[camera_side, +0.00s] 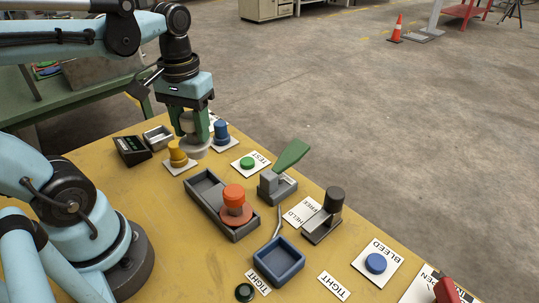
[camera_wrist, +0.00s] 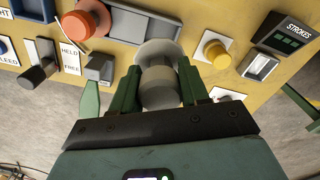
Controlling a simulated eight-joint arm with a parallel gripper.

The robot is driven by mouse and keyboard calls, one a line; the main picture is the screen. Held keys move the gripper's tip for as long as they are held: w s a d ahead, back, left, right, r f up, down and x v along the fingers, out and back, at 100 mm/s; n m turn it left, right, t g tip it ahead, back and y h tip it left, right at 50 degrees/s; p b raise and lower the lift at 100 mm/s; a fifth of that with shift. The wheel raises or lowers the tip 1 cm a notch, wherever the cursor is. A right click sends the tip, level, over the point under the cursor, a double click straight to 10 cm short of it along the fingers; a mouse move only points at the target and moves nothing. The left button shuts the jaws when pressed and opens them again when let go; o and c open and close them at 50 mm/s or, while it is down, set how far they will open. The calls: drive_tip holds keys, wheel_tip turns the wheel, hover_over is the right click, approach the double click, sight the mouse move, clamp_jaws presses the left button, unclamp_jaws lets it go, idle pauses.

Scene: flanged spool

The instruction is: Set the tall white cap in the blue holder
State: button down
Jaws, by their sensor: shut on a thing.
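The tall white cap, a pale spool with a wide flange at its lower end (camera_side: 195,149), is between the green fingers of my gripper (camera_side: 192,128). In the wrist view the cap (camera_wrist: 158,88) is upright between both fingers (camera_wrist: 158,75), and its flange lies beyond the fingertips. My gripper is shut on it, at the back left of the yellow table. I cannot tell whether the flange touches the table. The blue holder (camera_side: 278,262) is a square open tray at the front of the table, empty and well away from my gripper.
A yellow knob (camera_side: 177,152) and a blue knob (camera_side: 221,132) stand close beside the cap. Between there and the holder are a green button (camera_side: 247,163), a green-handled clamp (camera_side: 289,157), a grey tray with an orange knob (camera_side: 234,197) and a black-knobbed block (camera_side: 333,200).

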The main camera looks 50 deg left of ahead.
drive_tip(key=r, duration=0.6)
drive_tip(key=shift+d+r, duration=0.25)
drive_tip(key=shift+d, duration=0.05)
drive_tip(key=d, duration=1.3)
drive_tip(key=s+d, duration=1.1)
drive_tip(key=d, duration=0.4)
drive_tip(key=shift+w+a+f, duration=0.6)
drive_tip(key=shift+w+f, duration=1.2)
drive_tip(key=shift+f, duration=0.9)
drive_tip(key=shift+w+a+f, duration=0.6)
drive_tip(key=shift+w+f, duration=1.25)
drive_tip(key=shift+f, duration=0.85)
drive_tip(key=shift+w+a+f, duration=0.6)
drive_tip(key=shift+w+f, duration=1.2)
drive_tip(key=shift+f, duration=0.9)
drive_tip(key=shift+f, duration=0.3)
